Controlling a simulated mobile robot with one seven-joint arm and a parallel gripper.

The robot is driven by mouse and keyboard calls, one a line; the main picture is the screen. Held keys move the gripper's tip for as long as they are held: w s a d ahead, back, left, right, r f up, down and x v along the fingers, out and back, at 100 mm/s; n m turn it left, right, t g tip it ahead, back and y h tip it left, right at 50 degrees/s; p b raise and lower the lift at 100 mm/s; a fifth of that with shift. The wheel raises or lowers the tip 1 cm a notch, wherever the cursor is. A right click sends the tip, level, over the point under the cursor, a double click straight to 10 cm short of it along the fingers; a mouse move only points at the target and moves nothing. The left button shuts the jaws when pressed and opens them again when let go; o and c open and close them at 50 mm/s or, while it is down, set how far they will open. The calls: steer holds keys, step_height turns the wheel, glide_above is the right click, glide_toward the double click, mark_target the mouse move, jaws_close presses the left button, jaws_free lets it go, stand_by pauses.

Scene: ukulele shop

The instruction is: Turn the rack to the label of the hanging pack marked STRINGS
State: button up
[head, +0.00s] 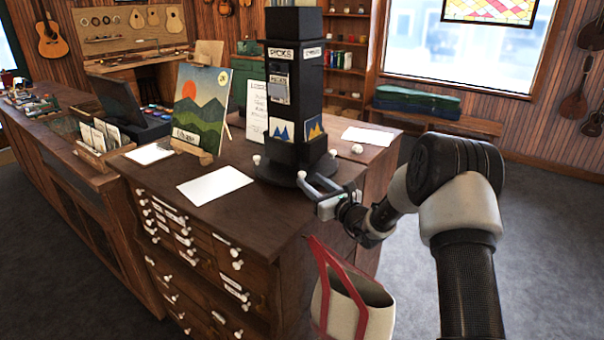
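The rack (308,105) is a black upright tower on a round dark base (268,172), standing on the wooden counter. White knobs (257,159) sit around the base. My gripper (310,182) is open at the base's front right, its two fingers apart near a white knob (301,175); contact cannot be told. The rack's far faces are hidden.
A mountain painting (203,105) stands on an easel left of the rack, with a white sheet (215,185) before it. A lettered card (256,108) stands close behind. Open floor lies right.

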mark_target(304, 176)
steer(key=x, duration=0.6)
steer(key=shift+a, duration=0.1)
steer(key=shift+c, duration=0.5)
jaws_close()
